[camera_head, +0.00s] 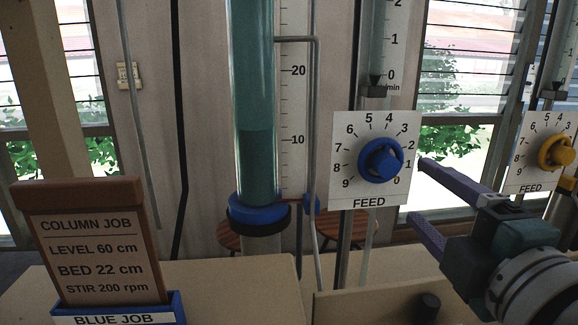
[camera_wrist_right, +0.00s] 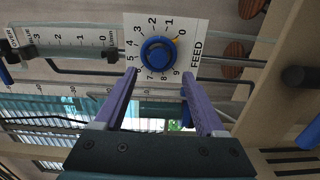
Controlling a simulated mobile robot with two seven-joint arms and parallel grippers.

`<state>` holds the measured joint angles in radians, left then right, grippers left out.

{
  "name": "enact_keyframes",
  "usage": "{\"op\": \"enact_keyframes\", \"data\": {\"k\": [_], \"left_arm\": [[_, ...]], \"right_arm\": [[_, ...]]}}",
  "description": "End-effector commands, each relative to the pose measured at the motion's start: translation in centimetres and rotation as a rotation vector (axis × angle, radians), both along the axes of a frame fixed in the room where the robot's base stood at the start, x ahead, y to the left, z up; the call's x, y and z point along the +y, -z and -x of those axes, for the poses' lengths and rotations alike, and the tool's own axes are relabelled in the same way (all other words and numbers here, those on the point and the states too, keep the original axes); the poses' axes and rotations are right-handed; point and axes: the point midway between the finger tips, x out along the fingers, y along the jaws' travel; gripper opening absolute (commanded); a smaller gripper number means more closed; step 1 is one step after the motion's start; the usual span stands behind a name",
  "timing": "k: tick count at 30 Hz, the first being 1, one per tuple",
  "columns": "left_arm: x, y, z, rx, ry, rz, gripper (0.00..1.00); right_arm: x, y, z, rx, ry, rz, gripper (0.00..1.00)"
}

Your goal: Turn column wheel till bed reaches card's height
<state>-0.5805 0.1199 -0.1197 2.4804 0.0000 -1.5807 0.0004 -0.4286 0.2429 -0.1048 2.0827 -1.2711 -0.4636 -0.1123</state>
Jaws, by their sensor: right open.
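The blue column wheel (camera_head: 381,160) sits on a white FEED dial plate (camera_head: 345,185) numbered 0 to 9. In the right wrist view the wheel (camera_wrist_right: 158,55) has a yellow mark near 0. The clear column (camera_head: 255,90) holds teal liquid over a darker bed (camera_head: 257,165), whose top stands slightly above 10 on the scale (camera_head: 292,105). The card (camera_head: 98,245) reads level 60 cm, bed 22 cm, stir 200 rpm, on a BLUE JOB holder. My right gripper (camera_head: 416,190) is open and empty, right of the wheel, its fingertips short of it. My left gripper is out of view.
A second FEED dial with a yellow wheel (camera_head: 556,153) stands at the right. The blue line's flow meter float (camera_head: 375,85) is near 0. A thin bent pipe (camera_head: 316,150) runs between column and dial.

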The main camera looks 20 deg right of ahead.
Motion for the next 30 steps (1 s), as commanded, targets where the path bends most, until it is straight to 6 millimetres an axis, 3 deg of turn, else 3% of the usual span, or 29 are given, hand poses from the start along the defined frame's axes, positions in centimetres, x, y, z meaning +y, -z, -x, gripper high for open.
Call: {"op": "enact_keyframes", "data": {"k": [8,21,30], "left_arm": [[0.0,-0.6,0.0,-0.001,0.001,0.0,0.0],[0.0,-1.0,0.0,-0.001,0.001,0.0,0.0],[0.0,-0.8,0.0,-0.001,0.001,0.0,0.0]], "right_arm": [[-0.1,-0.3,-2.1,-0.005,-0.019,0.028,0.72],[-1.6,-0.2,-8.1,-0.005,-0.016,0.025,0.72],[-1.8,-0.1,-8.8,-0.003,-0.016,0.024,0.72]]}}
